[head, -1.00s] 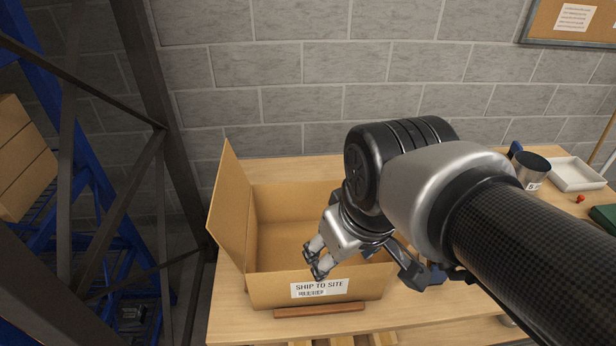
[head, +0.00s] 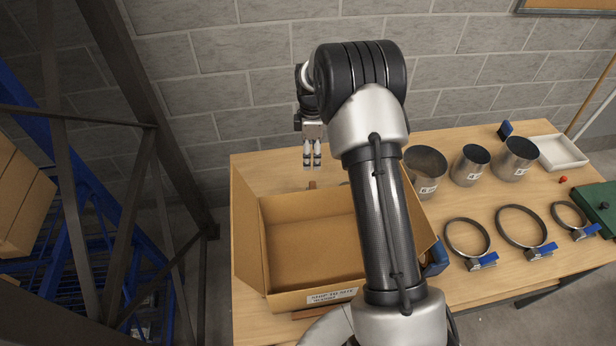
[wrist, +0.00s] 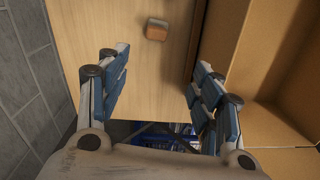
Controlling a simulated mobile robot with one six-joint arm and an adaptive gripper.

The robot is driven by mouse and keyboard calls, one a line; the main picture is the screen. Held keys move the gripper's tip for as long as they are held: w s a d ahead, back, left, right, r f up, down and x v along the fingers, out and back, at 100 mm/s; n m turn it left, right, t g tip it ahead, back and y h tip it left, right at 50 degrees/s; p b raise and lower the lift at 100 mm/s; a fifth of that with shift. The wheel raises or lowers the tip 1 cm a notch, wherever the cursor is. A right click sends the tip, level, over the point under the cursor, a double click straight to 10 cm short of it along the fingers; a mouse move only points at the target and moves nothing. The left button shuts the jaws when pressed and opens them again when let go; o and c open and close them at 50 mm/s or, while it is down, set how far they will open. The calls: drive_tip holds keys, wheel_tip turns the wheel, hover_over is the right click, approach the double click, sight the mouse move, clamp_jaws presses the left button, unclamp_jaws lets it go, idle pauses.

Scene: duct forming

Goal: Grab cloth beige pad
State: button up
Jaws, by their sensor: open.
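A small tan-brown block-like piece (wrist: 157,29) lies on the wooden table behind the open box, and it shows as a small brown spot below my gripper in the head view (head: 311,184). I cannot tell whether it is the beige cloth pad; no other piece looks clearly like one. My gripper (head: 312,166) points down above the table's back edge, behind the box. In the wrist view its blue-padded fingers (wrist: 157,75) are spread apart with nothing between them. The small piece is beyond the fingertips, apart from them.
The open cardboard box (head: 247,232) stands close to my gripper. The block wall (head: 270,110) is behind. Metal cans (head: 470,166), ring clamps (head: 520,227), a white tray (head: 560,152) and a green case (head: 597,205) are to the right.

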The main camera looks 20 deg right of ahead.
drive_tip(key=b, duration=0.1)
approach(311, 186)
drive_tip(key=f, duration=0.5)
drive_tip(key=shift+s+f, duration=0.1)
drive_tip(key=shift+s, duration=0.15)
drive_tip(key=shift+w+f, duration=0.2)
drive_tip(key=shift+f, duration=1.25)
drive_tip(key=shift+w+f, duration=0.15)
drive_tip(key=shift+f, duration=1.25)
drive_tip(key=shift+c, duration=0.2)
drive_tip(key=c, duration=1.1)
